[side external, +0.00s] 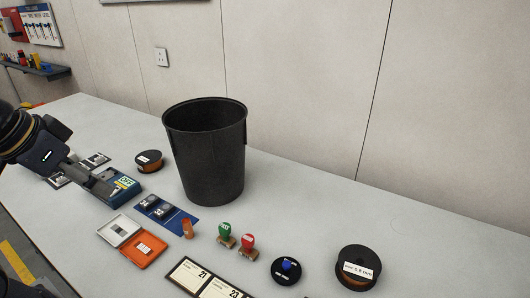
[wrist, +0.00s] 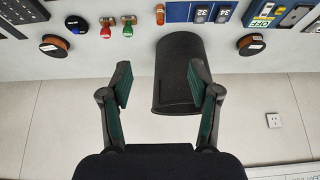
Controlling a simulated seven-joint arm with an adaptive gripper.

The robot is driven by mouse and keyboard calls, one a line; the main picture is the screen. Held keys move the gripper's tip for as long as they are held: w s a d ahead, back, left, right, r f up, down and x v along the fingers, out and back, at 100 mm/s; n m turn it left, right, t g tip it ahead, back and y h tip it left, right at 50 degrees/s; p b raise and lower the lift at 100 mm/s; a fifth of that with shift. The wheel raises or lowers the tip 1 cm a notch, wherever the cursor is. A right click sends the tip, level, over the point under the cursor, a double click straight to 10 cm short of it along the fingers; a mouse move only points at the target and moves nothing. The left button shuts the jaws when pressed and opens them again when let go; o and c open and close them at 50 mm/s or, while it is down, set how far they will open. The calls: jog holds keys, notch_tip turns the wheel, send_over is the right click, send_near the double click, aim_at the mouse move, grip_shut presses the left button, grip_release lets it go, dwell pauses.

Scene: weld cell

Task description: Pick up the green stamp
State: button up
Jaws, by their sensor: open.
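The green stamp (side external: 225,233) stands upright on the grey table, close beside a red stamp (side external: 247,242). In the wrist view the green stamp (wrist: 127,27) is near the top, left of centre, ahead of my left finger. My gripper (wrist: 162,76) is open with nothing between its fingers. In the side view my gripper (side external: 97,182) is at the far left, above the blue box area and well away from the stamp.
A tall black bin (side external: 208,160) stands between my gripper and the wall. An orange cylinder (side external: 188,228), an orange tray (side external: 143,249), a black round pad (side external: 286,270) and a spool (side external: 358,267) are around the stamps. Table at the right rear is clear.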

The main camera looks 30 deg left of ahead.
jog(key=w+d+r+m, duration=0.2)
jog(key=w+r+m, duration=0.25)
jog(key=w, duration=0.25)
jog(key=m+g+h, duration=0.1)
jog(key=m+g, duration=0.4)
send_over(224, 227)
jog(key=shift+n, duration=0.25)
notch_tip(224, 227, down, 24)
jog(key=shift+a+r, duration=0.15)
jog(key=shift+r, duration=0.05)
jog(key=shift+w+f, duration=0.1)
jog(key=shift+f, duration=2.95)
grip_shut()
